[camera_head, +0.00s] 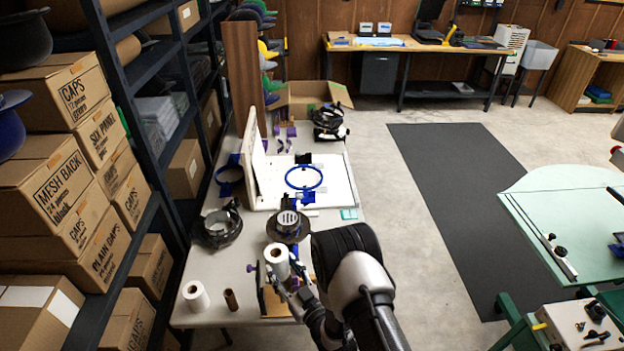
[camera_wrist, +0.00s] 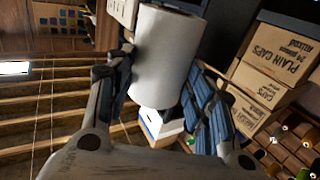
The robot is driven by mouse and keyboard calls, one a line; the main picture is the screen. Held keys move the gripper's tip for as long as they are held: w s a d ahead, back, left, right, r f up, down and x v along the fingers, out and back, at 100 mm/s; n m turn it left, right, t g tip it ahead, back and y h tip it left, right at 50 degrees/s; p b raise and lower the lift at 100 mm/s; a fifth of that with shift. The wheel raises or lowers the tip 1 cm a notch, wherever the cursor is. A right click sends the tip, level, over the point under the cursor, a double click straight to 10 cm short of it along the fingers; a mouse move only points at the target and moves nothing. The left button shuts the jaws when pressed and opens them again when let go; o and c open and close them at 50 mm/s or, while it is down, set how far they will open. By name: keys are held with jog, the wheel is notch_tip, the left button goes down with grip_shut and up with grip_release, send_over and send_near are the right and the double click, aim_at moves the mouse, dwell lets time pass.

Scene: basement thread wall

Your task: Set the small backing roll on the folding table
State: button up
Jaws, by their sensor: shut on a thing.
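A white backing roll (camera_head: 277,260) with a hollow core is held upright between the fingers of my gripper (camera_head: 287,277), at the right side of the folding table (camera_head: 230,268). The roll (camera_wrist: 166,55) also shows in the wrist view, with the two fingers of my gripper (camera_wrist: 162,92) closed on its sides. The head view does not show clearly how far the roll is above the table. A second white roll (camera_head: 196,296) stands upright near the table's front left corner. A short brown tube (camera_head: 231,299) stands beside it.
A wooden piece (camera_head: 266,298) is just below my gripper. A dark round-based device (camera_head: 288,226) stands behind the held roll, and a dark ring-shaped fixture (camera_head: 217,228) lies to the left. A white board with a blue hoop (camera_head: 304,177) is farther back. Shelves of boxes (camera_head: 80,95) border the left.

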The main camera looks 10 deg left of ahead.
jog(key=shift+w+r, duration=0.1)
jog(key=w+d+r+m+t+h+b, duration=0.25)
jog(key=w+d+r+h, duration=0.2)
jog(key=d+r, duration=0.55)
jog(key=w+d+r+m+t+h+b, duration=0.25)
jog(key=w+d+r+h, duration=0.2)
jog(key=d+r, duration=0.55)
jog(key=s+d+r+m+h, duration=0.1)
jog(key=d+m, duration=0.1)
jog(key=d, duration=0.3)
jog(key=s+d+r+m+h, duration=0.1)
jog(key=d+r+h, duration=0.1)
jog(key=d, duration=0.4)
jog(key=shift+d+r+m+h, duration=0.25)
jog(key=shift+d+m+h, duration=0.05)
jog(key=shift+m, duration=0.1)
